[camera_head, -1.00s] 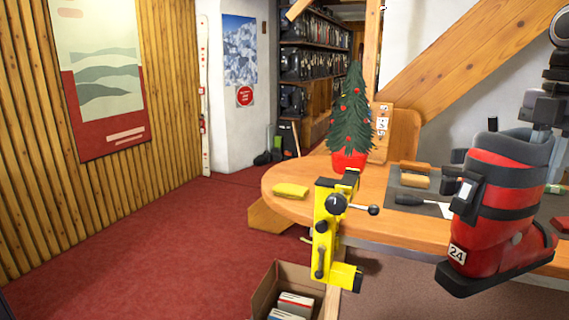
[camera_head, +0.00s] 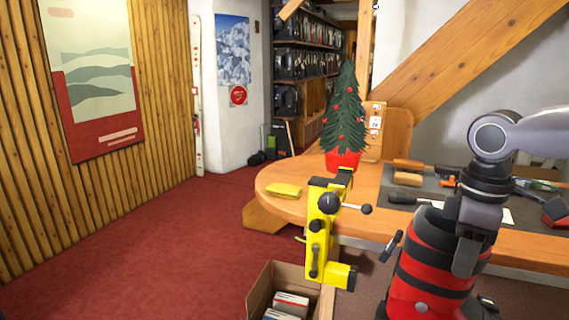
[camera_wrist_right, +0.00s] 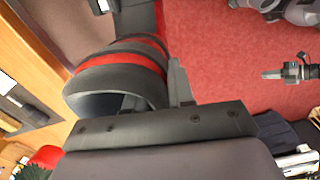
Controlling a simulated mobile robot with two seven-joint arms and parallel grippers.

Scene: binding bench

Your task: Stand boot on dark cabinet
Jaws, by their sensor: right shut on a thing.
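The boot (camera_head: 430,270) is a red and black ski boot, upright in the head view, its lower part cut off by the bottom edge. My right gripper (camera_head: 470,245) is shut on its upper cuff from above and holds it in front of the bench. In the right wrist view the boot's open dark cuff (camera_wrist_right: 115,85) shows past the gripper body. Grey parts at the right edge of that view look like my left gripper (camera_wrist_right: 290,72), whose jaws are too unclear to read. I see no dark cabinet that I can make out.
A wooden bench (camera_head: 285,209) carries a small tree (camera_head: 345,120), a yellow block (camera_head: 284,190) and tools on a dark mat. A yellow clamp (camera_head: 322,230) is fixed to its edge. A cardboard box (camera_head: 262,290) stands below. Red carpet at left is clear.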

